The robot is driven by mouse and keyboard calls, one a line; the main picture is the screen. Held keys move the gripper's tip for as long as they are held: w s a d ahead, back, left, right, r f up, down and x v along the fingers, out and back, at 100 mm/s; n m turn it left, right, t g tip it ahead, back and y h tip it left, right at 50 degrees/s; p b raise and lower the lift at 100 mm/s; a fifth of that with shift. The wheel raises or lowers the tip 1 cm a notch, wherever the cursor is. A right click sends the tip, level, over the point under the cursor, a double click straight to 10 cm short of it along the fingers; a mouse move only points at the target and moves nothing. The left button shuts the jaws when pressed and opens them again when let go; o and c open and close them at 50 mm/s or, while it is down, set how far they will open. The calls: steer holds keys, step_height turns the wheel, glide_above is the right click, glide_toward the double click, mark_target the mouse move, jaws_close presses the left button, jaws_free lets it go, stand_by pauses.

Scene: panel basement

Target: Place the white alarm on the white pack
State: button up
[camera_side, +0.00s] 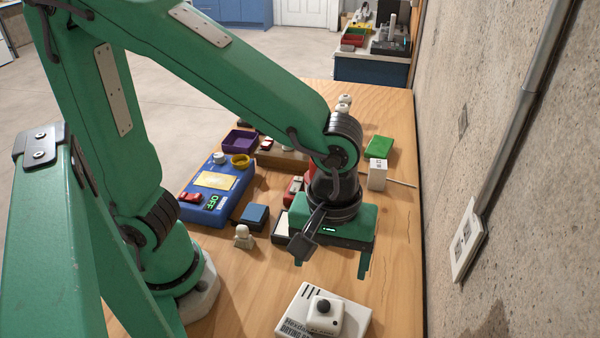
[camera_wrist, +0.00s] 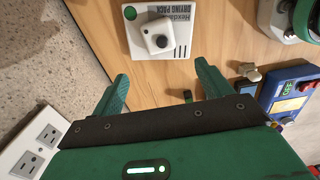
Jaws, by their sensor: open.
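The white alarm (camera_side: 325,313) is a small white block with a dark round button on top. It sits flat on the white pack (camera_side: 294,313), a white slab with printed text, near the front of the table. In the wrist view the alarm (camera_wrist: 153,35) lies within the pack's outline, and the pack (camera_wrist: 183,46) reads "drying pack". My gripper (camera_side: 331,266) is open and empty, above the table and behind the pack in the side view. In the wrist view its fingertips (camera_wrist: 161,68) are spread apart, and neither touches the alarm.
A blue device (camera_side: 214,203) with an "OFF" display stands on the left, with a small pale figure (camera_side: 244,237) nearby. A white box (camera_side: 377,174) and a green block (camera_side: 380,146) stand at the back right. The concrete wall carries an outlet (camera_side: 465,240). Wood right of the pack is clear.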

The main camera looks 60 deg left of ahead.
steer(key=a+r+m+t, duration=0.2)
steer(key=a+r+m, duration=0.2)
steer(key=a, duration=0.6)
steer(key=a+r+m+t, duration=0.3)
steer(key=a+r+m, duration=0.1)
steer(key=a, duration=0.6)
steer(key=shift+w+a+m, duration=0.15)
steer(key=shift+a+m, duration=0.15)
